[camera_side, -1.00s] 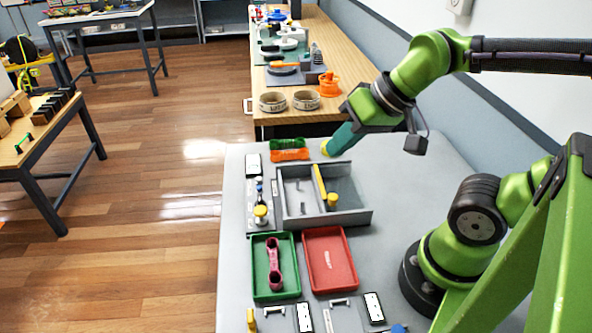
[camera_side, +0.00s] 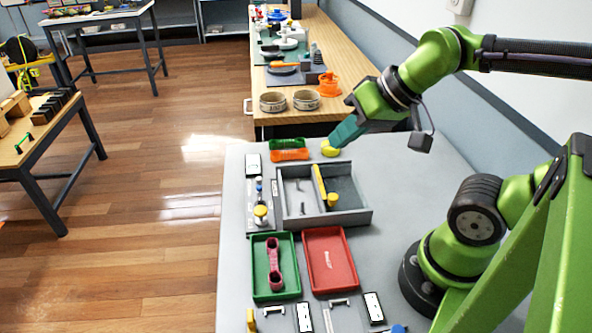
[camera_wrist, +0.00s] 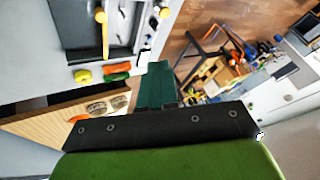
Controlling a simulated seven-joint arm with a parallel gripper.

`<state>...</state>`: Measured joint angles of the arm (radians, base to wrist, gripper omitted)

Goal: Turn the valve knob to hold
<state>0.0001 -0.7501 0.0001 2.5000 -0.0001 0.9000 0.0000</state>
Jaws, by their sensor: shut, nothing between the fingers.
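My gripper (camera_side: 338,141), with teal fingers, is shut and empty at the far end of the grey table, by a small yellow round piece (camera_side: 330,149). Whether they touch I cannot tell from the side; the wrist view shows the yellow piece (camera_wrist: 82,76) left of the fingers (camera_wrist: 157,80), apart from them. A yellow knob (camera_side: 261,211) sits on a narrow panel left of the grey box. Another yellow knob (camera_side: 332,200) is by the yellow bar in the box. A blue knob (camera_side: 398,329) is cut off at the bottom edge. Which is the valve knob, and any "hold" mark, I cannot make out.
The grey two-part box (camera_side: 355,217) stands mid-table. A green tray (camera_side: 259,285) holds a pink piece; a red tray (camera_side: 331,261) is beside it. Green and orange pieces (camera_side: 289,154) lie near my gripper. The table right of the box is clear.

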